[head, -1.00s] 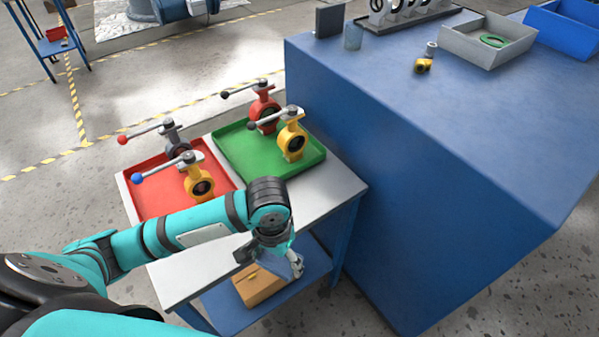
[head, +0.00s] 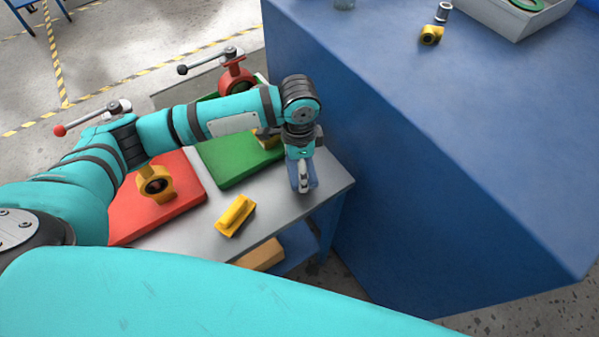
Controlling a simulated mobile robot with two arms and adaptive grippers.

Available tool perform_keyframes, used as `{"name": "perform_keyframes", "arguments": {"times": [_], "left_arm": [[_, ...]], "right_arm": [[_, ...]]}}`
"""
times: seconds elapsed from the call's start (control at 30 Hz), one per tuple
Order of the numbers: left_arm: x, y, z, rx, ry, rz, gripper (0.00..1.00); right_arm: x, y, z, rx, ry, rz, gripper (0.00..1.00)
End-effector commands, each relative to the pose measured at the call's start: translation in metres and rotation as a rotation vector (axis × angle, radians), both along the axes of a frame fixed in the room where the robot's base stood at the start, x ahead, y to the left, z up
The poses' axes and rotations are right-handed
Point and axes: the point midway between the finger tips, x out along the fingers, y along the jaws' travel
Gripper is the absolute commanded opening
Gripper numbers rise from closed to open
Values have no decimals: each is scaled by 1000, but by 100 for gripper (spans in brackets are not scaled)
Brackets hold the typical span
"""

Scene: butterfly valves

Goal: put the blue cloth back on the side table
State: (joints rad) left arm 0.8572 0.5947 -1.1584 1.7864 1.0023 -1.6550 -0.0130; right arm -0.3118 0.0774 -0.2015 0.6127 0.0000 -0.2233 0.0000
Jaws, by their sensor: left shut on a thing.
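The side table (head: 285,205) has a grey top and blue legs. My left gripper (head: 303,188) points down over the bare right end of its top. It is shut on the blue cloth (head: 313,175), of which only a small folded part shows at the fingers. I cannot tell whether the cloth touches the table top. My right gripper is not in view.
A large blue bench (head: 430,150) stands close on the right. A cardboard box (head: 262,256) sits below.

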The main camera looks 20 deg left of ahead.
Motion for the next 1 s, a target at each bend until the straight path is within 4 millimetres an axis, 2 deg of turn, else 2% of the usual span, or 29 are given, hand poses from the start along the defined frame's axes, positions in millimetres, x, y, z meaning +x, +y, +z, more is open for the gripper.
{"name": "perform_keyframes", "arguments": {"times": [0.2,0.33,0.6,0.63,0.7,0.77,1.0], "left_arm": [[-1,0,-23,2,3,1,52],[-1,0,-38,1,0,0,52],[0,0,-40,0,-1,1,52],[0,0,-41,0,-1,1,83],[0,0,-40,0,-1,1,92],[0,0,-40,0,-1,1,100],[0,0,-40,0,-1,1,100]], "right_arm": [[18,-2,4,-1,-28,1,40],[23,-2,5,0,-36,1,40],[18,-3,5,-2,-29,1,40],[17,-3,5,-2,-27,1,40],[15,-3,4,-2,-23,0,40],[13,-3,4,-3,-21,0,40],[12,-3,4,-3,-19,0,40]]}}
